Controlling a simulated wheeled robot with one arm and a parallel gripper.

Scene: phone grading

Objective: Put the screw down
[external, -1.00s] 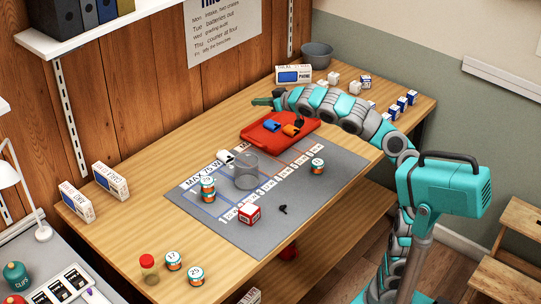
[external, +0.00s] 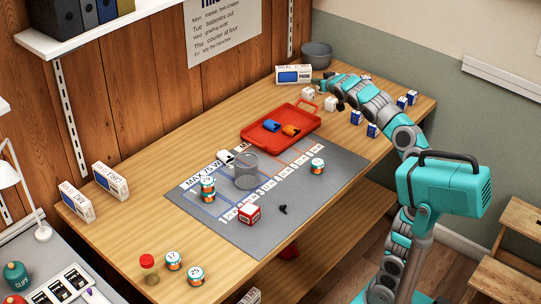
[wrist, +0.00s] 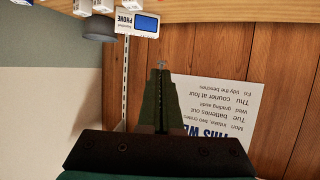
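My gripper (external: 322,81) is at the far end of the table, beside the white phone box (external: 294,74), above the wood. In the wrist view its two dark fingers (wrist: 160,72) are close together. A tiny grey screw (wrist: 160,63) shows at their tips, held between them; it is too small to make out in the external view. The phone box also shows in the wrist view (wrist: 137,22).
A red tray (external: 262,142) holds a blue and an orange item. A grey mat (external: 325,200) carries a clear cup (external: 246,172), several tins and a red-and-white box (external: 249,215). Several small boxes stand at the right end. A grey bucket (external: 317,55) stands behind.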

